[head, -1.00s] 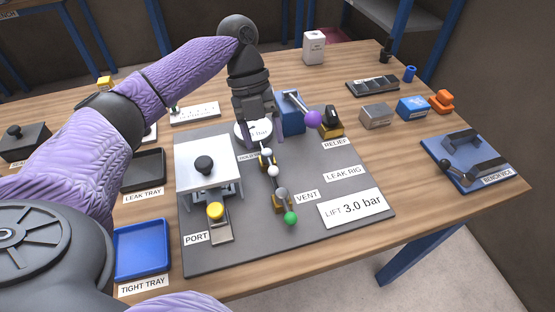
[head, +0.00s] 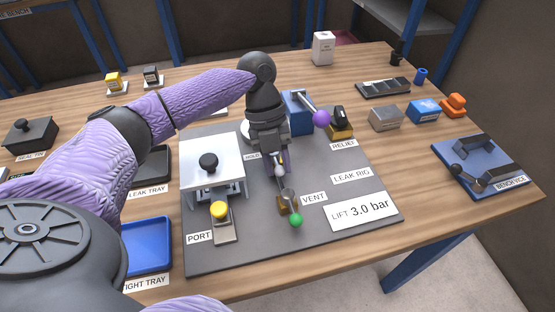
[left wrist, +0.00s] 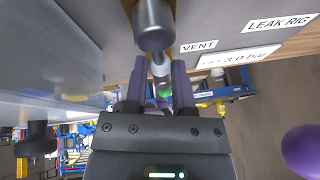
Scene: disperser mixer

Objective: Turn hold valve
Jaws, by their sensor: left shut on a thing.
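My left gripper (head: 277,167) is at the hold valve on the grey leak rig board (head: 345,235), pointing down, its fingers closed on the valve's handle. The pale ball of the hold valve handle (head: 279,171) shows at the fingertips; the gripper hides most of the valve body. In the left wrist view the two fingers (left wrist: 157,92) stand on either side of the pale handle (left wrist: 160,68). The HOLD label (head: 253,156) is partly covered by my gripper. My right gripper is not in view.
The vent valve with its green ball (head: 295,220) stands close in front. A white-topped port fixture (head: 225,155) is on the left. A blue box (head: 297,118) with a purple-ball lever (head: 321,118) and the relief valve (head: 341,128) stand behind to the right.

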